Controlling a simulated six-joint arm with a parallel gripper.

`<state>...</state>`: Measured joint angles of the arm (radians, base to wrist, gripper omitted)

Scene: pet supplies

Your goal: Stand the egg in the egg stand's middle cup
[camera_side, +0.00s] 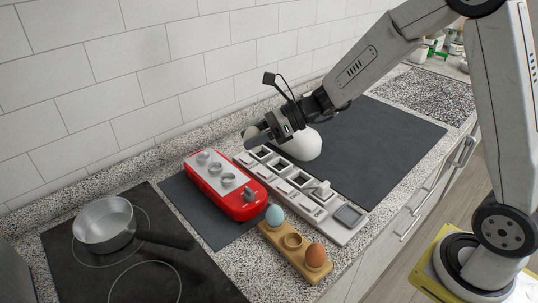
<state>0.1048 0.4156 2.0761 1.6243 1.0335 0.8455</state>
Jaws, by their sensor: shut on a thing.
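The wooden egg stand (294,251) lies on the speckled counter at the front. Its left cup holds a blue egg (275,215) and its right cup a brown egg (316,255). Its middle cup (293,241) is empty. My gripper (256,133) is up and behind the stand, above the far end of the white compartment tray, pointing left. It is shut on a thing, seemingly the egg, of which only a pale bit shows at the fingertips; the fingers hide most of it.
A white rounded object (304,147) sits behind the tray, beside my gripper. A pan (104,224) stands on the hob at left. The dark mat (385,140) is mostly clear.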

